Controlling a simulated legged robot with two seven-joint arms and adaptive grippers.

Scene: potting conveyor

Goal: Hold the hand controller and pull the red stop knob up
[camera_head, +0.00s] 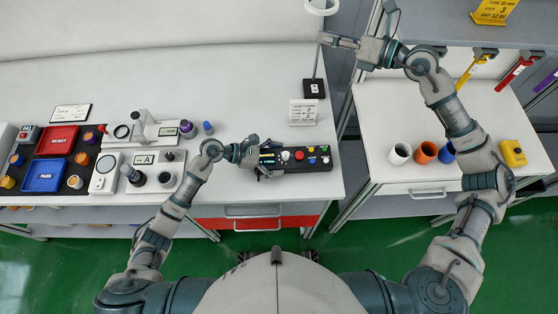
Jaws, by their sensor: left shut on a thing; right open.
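The hand controller (305,166) is a dark, long box lying on the white bench in the head view. Its top has white, red, yellow and green buttons. The red stop knob (299,156) appears to be the larger red one near its middle, beside a white knob (285,155). My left gripper (262,160) is shut on the left end of the hand controller and partly hides that end. My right gripper (358,26) is open and empty, fingers spread, far above and to the right of the controller.
A thin post on a black base (314,88) and a small label card (303,112) stand behind the controller. Left are instruments and red (57,139) and blue (45,175) trays. A right bench (380,110) holds several coloured cups and a yellow box (513,153). A gap separates the benches.

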